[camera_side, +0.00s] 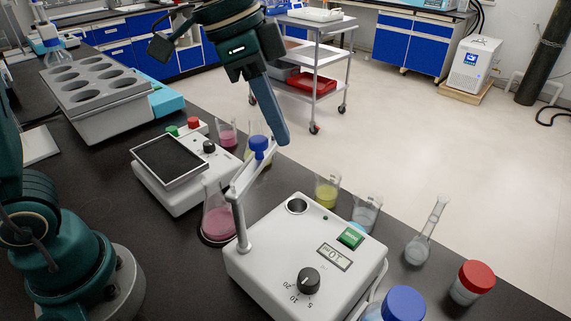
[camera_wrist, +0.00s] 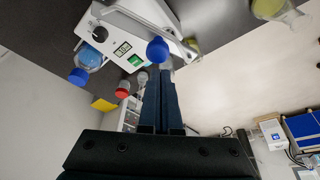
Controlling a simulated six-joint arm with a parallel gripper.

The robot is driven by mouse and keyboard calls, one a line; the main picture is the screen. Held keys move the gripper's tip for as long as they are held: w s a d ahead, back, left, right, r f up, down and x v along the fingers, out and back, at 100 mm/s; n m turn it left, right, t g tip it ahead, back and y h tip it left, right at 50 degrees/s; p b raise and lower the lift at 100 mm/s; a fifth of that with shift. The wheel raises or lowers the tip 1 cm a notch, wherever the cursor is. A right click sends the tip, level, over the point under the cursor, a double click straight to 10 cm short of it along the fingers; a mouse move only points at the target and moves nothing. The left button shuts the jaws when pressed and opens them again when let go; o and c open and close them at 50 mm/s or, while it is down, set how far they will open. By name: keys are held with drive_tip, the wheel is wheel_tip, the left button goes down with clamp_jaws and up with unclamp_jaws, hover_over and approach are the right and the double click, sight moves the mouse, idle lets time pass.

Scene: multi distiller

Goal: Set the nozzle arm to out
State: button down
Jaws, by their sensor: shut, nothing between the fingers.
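The white dispenser box (camera_side: 300,250) has a dial, a small display and a green button. Its white nozzle arm (camera_side: 245,178) stands on a post at the box's left corner and points away from the box, toward the back. A blue knob (camera_side: 259,144) sits at the arm's far end; it also shows in the wrist view (camera_wrist: 157,50). My gripper (camera_side: 282,138) is shut and empty, pointing down just right of the blue knob. In the wrist view the fingertips (camera_wrist: 162,74) lie close to the knob; I cannot tell whether they touch.
A flask with pink liquid (camera_side: 217,222) stands left of the post. A white device with a black plate (camera_side: 170,160) is further left. Beakers with yellow (camera_side: 327,191) and pale liquid (camera_side: 366,212) stand behind the box. A blue-capped bottle (camera_side: 403,304) and a red-capped jar (camera_side: 474,281) are at right.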

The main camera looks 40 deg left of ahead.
drive_tip(key=shift+s+a, duration=0.5)
drive_tip(key=shift+s+a+n, duration=0.1)
drive_tip(key=shift+a+n, duration=0.2)
drive_tip(key=shift+n, duration=0.1)
idle(0.7)
drive_tip(key=s+a+n, duration=0.1)
drive_tip(key=n, duration=0.1)
drive_tip(key=s+a+n+y, duration=0.1)
drive_tip(key=n, duration=0.1)
drive_tip(key=s+a+n+t+y, duration=0.1)
drive_tip(key=a+n, duration=0.1)
drive_tip(key=shift+s+n, duration=0.25)
drive_tip(key=shift+n, duration=0.15)
drive_tip(key=shift+s, duration=0.1)
idle(0.7)
